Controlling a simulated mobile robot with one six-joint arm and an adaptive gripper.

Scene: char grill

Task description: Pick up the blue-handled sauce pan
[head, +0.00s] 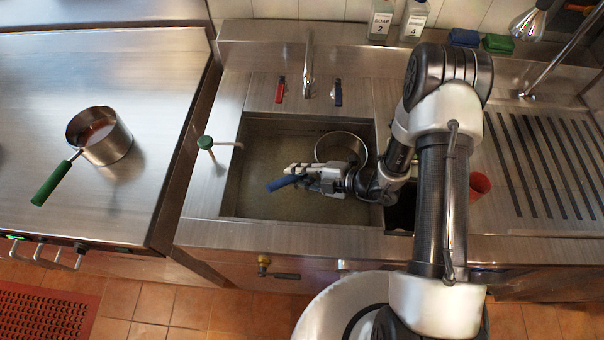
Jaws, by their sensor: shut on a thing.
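The blue-handled sauce pan (326,149) is in the sink basin (245,190), toward its right back side. Its round metal rim shows behind my gripper. Its blue handle (281,184) points to the front left. My gripper (297,177) reaches into the sink area from the right and is shut on the blue handle, with the handle's end sticking out past the fingers. Part of the pan is hidden by my gripper and wrist. I cannot tell whether the pan touches the sink bottom.
A green-handled pan (117,145) stands on the steel surface at left. A faucet (308,65) with red and blue levers rises behind the sink. A green-knobbed lever (205,143) is left of it. Soap bottles (381,20) stand at the back. A ridged drainboard (545,165) lies at right.

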